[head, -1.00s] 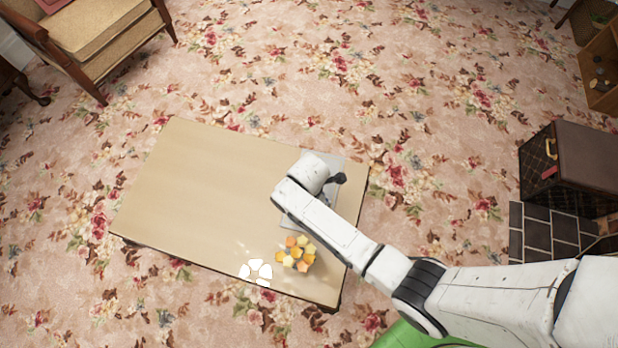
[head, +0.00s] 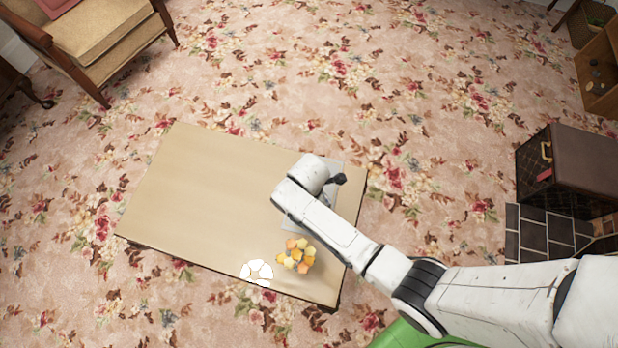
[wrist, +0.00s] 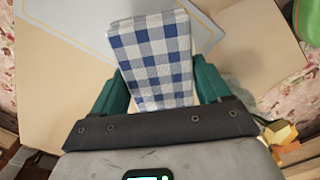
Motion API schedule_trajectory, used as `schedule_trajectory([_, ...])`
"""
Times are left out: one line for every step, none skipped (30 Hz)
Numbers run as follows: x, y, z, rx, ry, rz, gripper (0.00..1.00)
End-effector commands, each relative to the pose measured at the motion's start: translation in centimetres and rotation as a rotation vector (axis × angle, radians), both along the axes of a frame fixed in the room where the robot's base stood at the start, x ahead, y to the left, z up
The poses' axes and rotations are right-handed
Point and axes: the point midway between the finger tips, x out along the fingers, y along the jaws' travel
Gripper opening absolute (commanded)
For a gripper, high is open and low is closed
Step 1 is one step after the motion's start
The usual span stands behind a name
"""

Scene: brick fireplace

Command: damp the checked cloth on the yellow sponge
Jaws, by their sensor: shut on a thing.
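The blue-and-white checked cloth (wrist: 152,52) shows in the wrist view between the green fingers of my gripper (wrist: 160,88), which is shut on it. The cloth extends beyond the fingertips over a grey mat with a thin yellow line (wrist: 70,22). I cannot tell whether the cloth touches the mat. In the head view my arm hides the cloth and the fingers. I cannot make out the yellow sponge in either view.
The low beige table (head: 205,190) has much clear top to the left. Orange and yellow flowers (head: 296,256) and a white petal-shaped thing (head: 257,272) stand near its front edge. A dark case (head: 570,170) stands right; an armchair (head: 100,35) is at upper left.

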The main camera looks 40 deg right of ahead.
Motion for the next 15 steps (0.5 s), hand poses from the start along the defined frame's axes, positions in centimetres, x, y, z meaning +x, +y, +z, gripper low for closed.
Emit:
schedule_trajectory([0.0,0.0,0.8,0.0,0.0,0.0,0.52])
schedule_trajectory([0.0,0.0,1.0,0.0,0.0,0.0,0.52])
schedule_trajectory([0.0,0.0,1.3,0.0,0.0,0.0,0.52])
schedule_trajectory([0.0,0.0,1.5,0.0,-0.001,0.0,0.52])
schedule_trajectory([0.0,0.0,1.7,0.0,-0.001,0.0,0.52])
schedule_trajectory([0.0,0.0,2.0,0.0,-0.001,0.0,0.52])
schedule_trajectory([0.0,0.0,2.2,0.0,-0.001,0.0,0.52])
schedule_trajectory([0.0,0.0,2.4,0.0,-0.001,0.0,0.52])
schedule_trajectory([0.0,0.0,2.7,0.0,-0.001,0.0,0.52])
schedule_trajectory([0.0,0.0,2.9,0.0,-0.001,0.0,0.52])
schedule_trajectory([0.0,0.0,3.1,0.0,-0.001,0.0,0.52])
schedule_trajectory([0.0,0.0,3.4,0.0,-0.001,0.0,0.52])
schedule_trajectory([0.0,0.0,3.6,0.0,-0.001,0.0,0.52])
schedule_trajectory([0.0,0.0,3.8,0.0,-0.001,0.0,0.52])
schedule_trajectory([0.0,0.0,4.0,0.0,-0.001,0.0,0.52])
